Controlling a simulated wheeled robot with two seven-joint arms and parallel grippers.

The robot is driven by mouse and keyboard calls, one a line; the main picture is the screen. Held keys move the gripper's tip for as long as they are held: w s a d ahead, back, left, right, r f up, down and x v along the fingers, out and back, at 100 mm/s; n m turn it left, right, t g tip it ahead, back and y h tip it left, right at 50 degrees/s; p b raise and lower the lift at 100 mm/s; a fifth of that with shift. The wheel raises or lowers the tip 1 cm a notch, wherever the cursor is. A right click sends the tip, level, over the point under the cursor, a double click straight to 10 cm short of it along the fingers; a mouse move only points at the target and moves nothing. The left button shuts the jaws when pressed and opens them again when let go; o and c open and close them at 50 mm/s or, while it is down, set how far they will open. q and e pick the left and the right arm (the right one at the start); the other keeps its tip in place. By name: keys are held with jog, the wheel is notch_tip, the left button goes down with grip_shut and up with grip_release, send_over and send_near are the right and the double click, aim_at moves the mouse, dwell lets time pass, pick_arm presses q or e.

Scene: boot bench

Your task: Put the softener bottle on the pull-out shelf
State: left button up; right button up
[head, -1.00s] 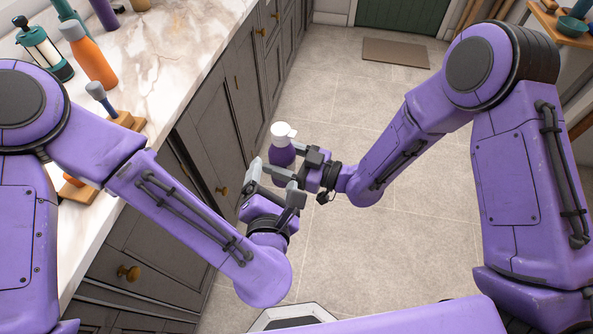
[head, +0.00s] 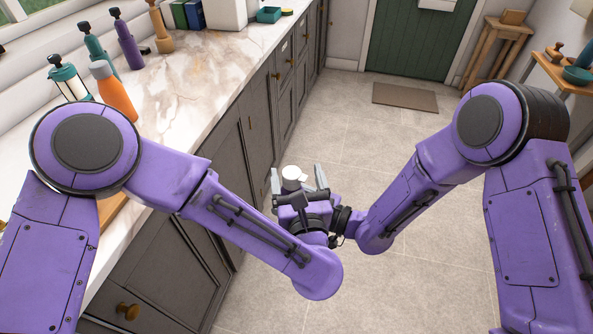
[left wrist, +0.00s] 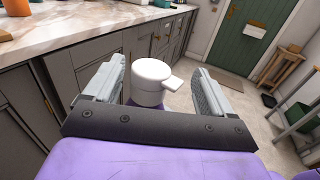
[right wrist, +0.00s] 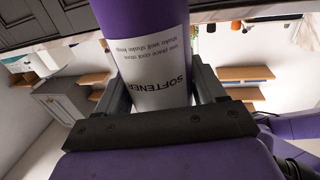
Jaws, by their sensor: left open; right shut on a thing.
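The softener bottle is purple with a white label and a white cap (head: 291,174). In the right wrist view its labelled body (right wrist: 155,75) stands between the fingers of my right gripper (right wrist: 160,88), which is shut on it. In the head view my left gripper hides most of the right gripper and the bottle's body. My left gripper (head: 298,182) is open, with one finger on each side of the cap. The left wrist view shows the cap (left wrist: 150,80) between its fingers, with gaps at both sides. I cannot make out a pull-out shelf.
Grey cabinets (head: 228,150) under a marble counter (head: 190,85) run along the left. An orange bottle (head: 113,92) and several other items stand on the counter. The tiled floor is clear up to a mat (head: 405,97) by the green door (head: 420,45).

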pick_arm(q)
jog(key=shift+w+a, duration=0.1)
jog(key=shift+w, duration=1.1)
jog(key=c, duration=1.4)
jog(key=shift+c, duration=0.8)
pick_arm(e)
jog(key=o, duration=1.2)
jog(key=shift+c, duration=0.2)
jog(key=o, duration=0.3)
jog(key=shift+s, duration=0.1)
